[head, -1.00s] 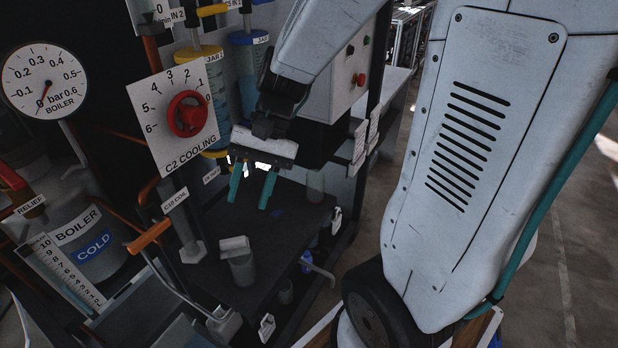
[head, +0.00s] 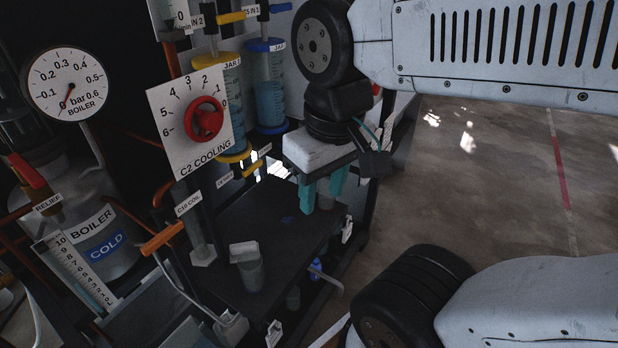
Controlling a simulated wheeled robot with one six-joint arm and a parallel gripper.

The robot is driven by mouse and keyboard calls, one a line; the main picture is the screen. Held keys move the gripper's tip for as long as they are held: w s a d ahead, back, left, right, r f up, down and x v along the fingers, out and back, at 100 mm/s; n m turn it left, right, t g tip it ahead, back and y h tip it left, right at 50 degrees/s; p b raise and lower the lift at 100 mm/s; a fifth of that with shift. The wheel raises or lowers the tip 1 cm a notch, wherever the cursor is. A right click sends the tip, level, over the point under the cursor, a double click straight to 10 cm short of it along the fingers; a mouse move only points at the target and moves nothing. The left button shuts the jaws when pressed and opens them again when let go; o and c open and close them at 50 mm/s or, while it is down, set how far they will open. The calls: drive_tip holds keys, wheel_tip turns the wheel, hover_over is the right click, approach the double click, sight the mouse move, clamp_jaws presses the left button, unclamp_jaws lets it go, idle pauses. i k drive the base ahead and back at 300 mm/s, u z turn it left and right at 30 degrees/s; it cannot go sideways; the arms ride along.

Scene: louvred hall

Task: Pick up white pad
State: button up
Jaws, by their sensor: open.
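The dark shelf (head: 275,222) is mostly bare around the cup. The C10 coil column (head: 199,235) stands left of it, with the red C2 cooling knob (head: 204,118) above. Blue and yellow capped jars (head: 268,85) stand behind. An orange-handled lever (head: 162,238) is at front left.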

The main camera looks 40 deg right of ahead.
sight(236, 250)
drive_tip(key=k, duration=0.5)
drive_tip(key=z, duration=1.7)
drive_tip(key=i, duration=1)
drive_tip(key=u, duration=1.75)
